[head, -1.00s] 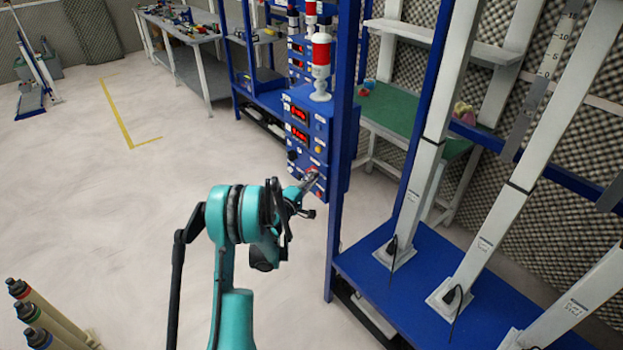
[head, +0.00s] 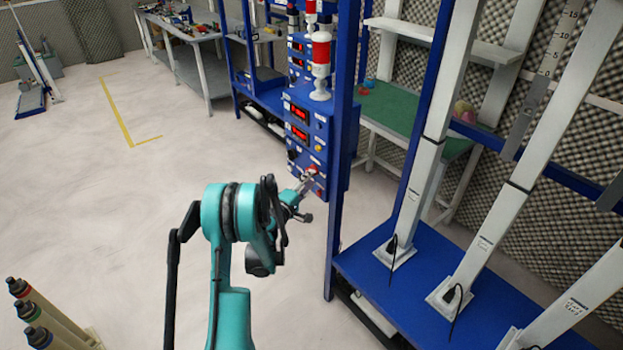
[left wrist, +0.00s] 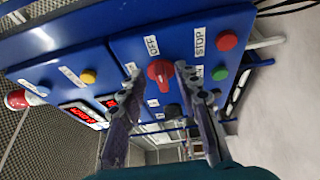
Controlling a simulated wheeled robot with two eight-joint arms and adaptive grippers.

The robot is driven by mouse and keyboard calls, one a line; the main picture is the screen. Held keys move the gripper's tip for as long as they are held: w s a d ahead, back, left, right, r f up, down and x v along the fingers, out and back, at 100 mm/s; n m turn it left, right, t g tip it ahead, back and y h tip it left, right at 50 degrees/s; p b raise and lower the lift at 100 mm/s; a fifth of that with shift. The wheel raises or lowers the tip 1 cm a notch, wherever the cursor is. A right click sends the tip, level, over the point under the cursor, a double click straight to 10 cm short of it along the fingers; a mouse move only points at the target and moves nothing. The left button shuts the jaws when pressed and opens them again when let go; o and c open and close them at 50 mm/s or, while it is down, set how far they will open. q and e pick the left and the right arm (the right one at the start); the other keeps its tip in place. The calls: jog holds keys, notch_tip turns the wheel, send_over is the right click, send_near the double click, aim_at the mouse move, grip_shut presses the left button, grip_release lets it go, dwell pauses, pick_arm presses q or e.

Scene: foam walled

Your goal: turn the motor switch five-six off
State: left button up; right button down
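The red rotary switch (left wrist: 160,72) is on the front of a blue control box, below an "OFF" label in the left wrist view. In the head view it shows small at the lower part of the box (head: 312,170). My left gripper (left wrist: 162,82) is open, with one finger on each side of the red knob. I cannot tell whether the fingers touch it. In the head view the left gripper (head: 304,185) reaches the lower front of the box. My right gripper is not in view.
On the box are a red button (left wrist: 227,41) labelled STOP, a green button (left wrist: 220,73), a yellow button (left wrist: 88,77) and red digital displays. A red and white beacon (head: 321,60) stands on top. A blue rack post (head: 340,150) stands close to the right.

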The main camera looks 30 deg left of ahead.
pick_arm(q)
jog(key=s, duration=0.5)
jog(key=shift+s, duration=0.2)
jog(key=s+d+r+m+g+h, duration=0.1)
jog(key=s+d+r+m+g, duration=0.15)
jog(key=d, duration=0.45)
jog(key=s+d+r+m+g+h, duration=0.2)
jog(key=s+d+r+m, duration=0.15)
jog(key=d, duration=0.35)
jog(key=s+d+r+m+g+h, duration=0.1)
jog(key=s+d+r+m+g, duration=0.2)
jog(key=d, duration=0.4)
jog(key=s+d+f+m+g+y, duration=0.1)
jog(key=s+m, duration=0.3)
jog(key=s, duration=0.6)
jog(key=s+d+f+m+g+y, duration=0.1)
jog(key=s+d+m+g+y, duration=0.1)
jog(key=s, duration=0.9)
jog(key=d+m+y, duration=0.1)
jog(key=m, duration=0.1)
jog(key=shift+s+m, duration=0.15)
jog(key=shift+m, duration=0.25)
